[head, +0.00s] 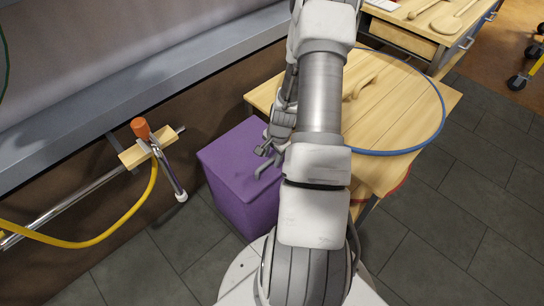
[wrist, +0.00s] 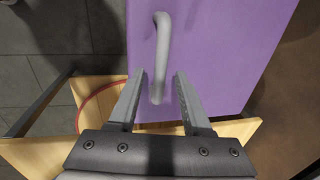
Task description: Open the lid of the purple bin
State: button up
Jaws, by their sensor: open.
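The purple bin (head: 228,170) stands on the floor against the wall, left of my arm in the head view. Its flat purple lid (wrist: 220,50) fills much of the wrist view and looks closed. A grey bar handle (wrist: 163,42) is on the lid. My gripper (wrist: 161,75) is open over the lid, with one finger on each side of the handle's near end. I cannot tell whether the fingers touch it. In the head view my gripper (head: 265,153) is above the lid, and my arm hides part of the bin's right side.
A wooden table (head: 440,105) with a blue hoop (head: 443,115) is right of the bin. Left of it, a wall rail (head: 72,203) carries a yellow hose (head: 130,225) and an orange-topped fitting (head: 141,128). Dark tiled floor (head: 430,215) is clear at the right.

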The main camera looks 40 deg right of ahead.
grip_shut()
dwell(1.3)
